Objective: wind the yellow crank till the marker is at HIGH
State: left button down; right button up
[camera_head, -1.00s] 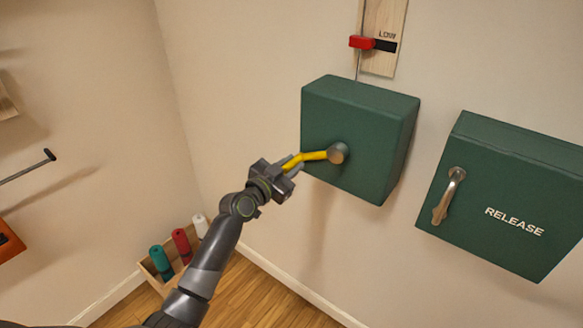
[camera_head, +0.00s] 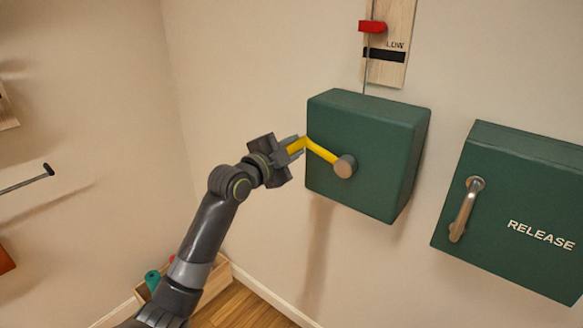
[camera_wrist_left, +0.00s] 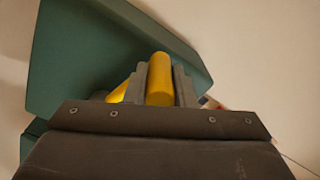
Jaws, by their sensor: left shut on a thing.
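The yellow crank (camera_head: 318,150) sticks out from a round grey hub (camera_head: 345,166) on the front of a green box (camera_head: 372,130). Its arm points up and left from the hub. My left gripper (camera_head: 292,148) is shut on the crank's handle, which also shows between the fingers in the left wrist view (camera_wrist_left: 160,80). The red marker (camera_head: 372,27) is on a wooden scale board (camera_head: 400,25) above the box, a little above the black band (camera_head: 384,55) labelled LOW. The HIGH label is out of view. My right gripper is not in view.
To the right, a second green box (camera_head: 500,265) marked RELEASE carries a metal lever (camera_head: 466,208) hanging downward. A wooden crate (camera_head: 218,277) stands on the floor at lower left, partly behind my left arm. A dark rod (camera_head: 25,181) juts in at the left.

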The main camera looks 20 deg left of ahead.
pick_arm(q)
jog(key=s+d+r+m+b, duration=0.2)
jog(key=d+r+m, duration=0.4)
jog(key=r+m, duration=0.2)
jog(key=shift+m+b, duration=0.4)
jog(key=shift+m, duration=0.6)
jog(key=shift+s+r, duration=0.1)
jog(key=shift+r, duration=0.05)
jog(key=c, duration=1.3)
grip_release()
jog(key=shift+o, duration=0.5)
jog(key=shift+d, duration=0.2)
